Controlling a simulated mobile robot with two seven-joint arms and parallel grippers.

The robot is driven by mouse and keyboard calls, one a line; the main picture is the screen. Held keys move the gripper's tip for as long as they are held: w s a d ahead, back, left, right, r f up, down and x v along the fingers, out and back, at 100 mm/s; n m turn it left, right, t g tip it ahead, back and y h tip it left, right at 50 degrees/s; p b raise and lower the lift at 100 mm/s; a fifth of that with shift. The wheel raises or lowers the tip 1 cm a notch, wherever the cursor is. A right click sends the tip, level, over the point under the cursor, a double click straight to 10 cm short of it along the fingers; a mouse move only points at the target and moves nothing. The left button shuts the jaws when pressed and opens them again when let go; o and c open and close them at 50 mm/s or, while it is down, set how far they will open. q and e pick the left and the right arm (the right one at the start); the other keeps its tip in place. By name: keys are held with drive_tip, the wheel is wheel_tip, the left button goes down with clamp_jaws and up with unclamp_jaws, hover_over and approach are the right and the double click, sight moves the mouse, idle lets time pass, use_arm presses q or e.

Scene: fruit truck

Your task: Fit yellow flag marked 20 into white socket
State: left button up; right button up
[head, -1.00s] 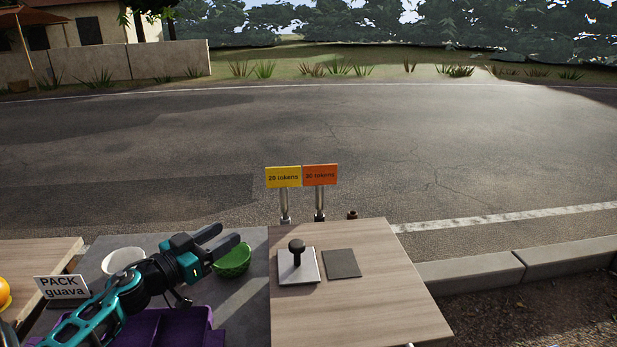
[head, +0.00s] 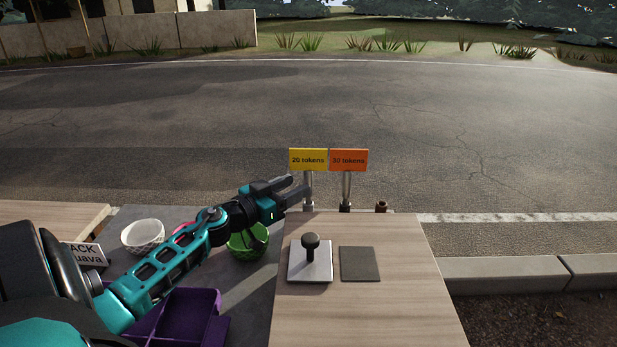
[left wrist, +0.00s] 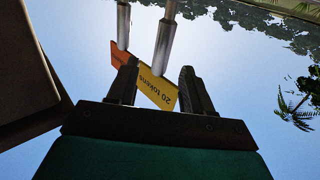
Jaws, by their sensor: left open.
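The yellow flag (head: 308,159), marked 20 tokens, stands upright on a metal pole behind the wooden counter. An orange flag (head: 349,160), marked 30 tokens, stands right beside it. My left gripper (head: 298,187) is open and empty, its fingers at the yellow flag's pole below the sign. In the left wrist view the open left gripper (left wrist: 158,65) shows with the yellow flag (left wrist: 158,89) upside down between its fingers. I cannot tell whether they touch the pole. A small brownish socket (head: 381,206) stands right of the poles; I make out no white socket. My right gripper is not in view.
On the wooden counter (head: 400,310) are a plate with a black knob (head: 311,262) and a dark square pad (head: 360,264). A green bowl (head: 247,246), a white bowl (head: 142,235) and a purple tray (head: 185,316) stand left, under and around my left arm.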

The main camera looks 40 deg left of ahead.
sight(305, 180)
use_arm(q)
drive_tip(key=shift+w+d+r+b, duration=0.1)
drive_tip(key=shift+w+b, duration=0.1)
drive_tip(key=shift+w, duration=1.2)
drive_tip(key=shift+w+d+b, duration=0.1)
drive_tip(key=shift+w+b, duration=0.1)
drive_tip(key=shift+w, duration=1.2)
drive_tip(key=shift+c, duration=0.2)
clamp_jaws()
